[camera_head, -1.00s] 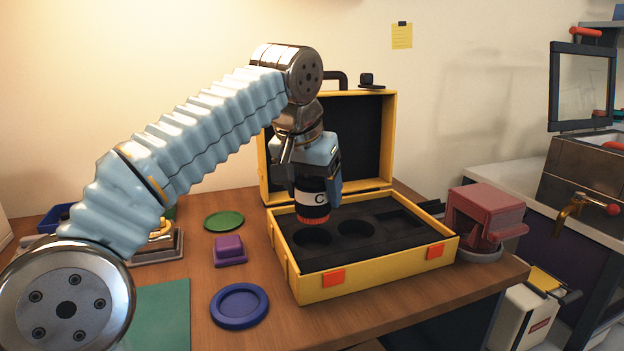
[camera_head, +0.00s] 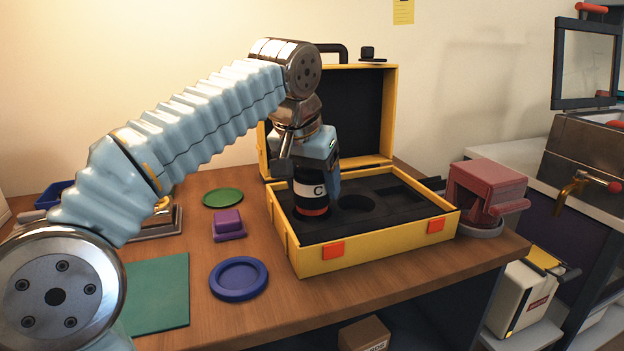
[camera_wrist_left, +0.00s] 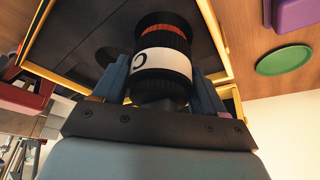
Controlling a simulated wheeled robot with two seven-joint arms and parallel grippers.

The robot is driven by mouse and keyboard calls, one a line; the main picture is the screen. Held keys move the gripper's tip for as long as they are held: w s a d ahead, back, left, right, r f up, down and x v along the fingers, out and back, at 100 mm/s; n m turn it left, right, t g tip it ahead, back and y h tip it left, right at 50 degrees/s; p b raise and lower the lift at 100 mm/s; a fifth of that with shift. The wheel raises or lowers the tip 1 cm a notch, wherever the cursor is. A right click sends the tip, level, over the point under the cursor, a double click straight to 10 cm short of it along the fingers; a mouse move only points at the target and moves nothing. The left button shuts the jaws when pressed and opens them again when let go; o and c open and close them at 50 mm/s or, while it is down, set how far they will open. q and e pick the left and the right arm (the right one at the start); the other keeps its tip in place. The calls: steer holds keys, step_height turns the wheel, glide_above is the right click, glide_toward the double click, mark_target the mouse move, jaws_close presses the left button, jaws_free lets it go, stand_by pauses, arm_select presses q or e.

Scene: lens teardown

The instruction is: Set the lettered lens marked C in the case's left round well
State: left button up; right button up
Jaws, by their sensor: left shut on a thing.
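The black lens with a white band marked C (camera_head: 311,188) and a red ring near its lower end is upright at the left round well of the yellow case (camera_head: 372,253). The well is hidden under it, and I cannot tell how deep the lens sits in it. My left gripper (camera_head: 313,170) is shut on the lens from above. In the left wrist view, the fingers of my left gripper (camera_wrist_left: 160,85) grip either side of the lens (camera_wrist_left: 163,63). The middle round well (camera_head: 356,203) is empty. My right gripper is not in view.
The open case lid (camera_head: 362,125) stands behind the lens. A blue round dish (camera_head: 238,279), a purple block (camera_head: 229,225) and a green disc (camera_head: 223,198) lie left of the case. A red device (camera_head: 487,193) stands to its right.

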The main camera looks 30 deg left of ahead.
arm_select(q)
steer(key=shift+f+b, duration=1.1)
steer(key=shift+f, duration=0.45)
stand_by(0.4)
steer(key=o, duration=1.1)
step_height(320, 180, up, 3)
steer(key=p, duration=0.3)
steer(key=shift+f, duration=0.15)
step_height(320, 180, up, 2)
steer(key=shift+r+p, duration=0.1)
steer(key=shift+p, duration=0.45)
steer(key=shift+r, duration=2.1)
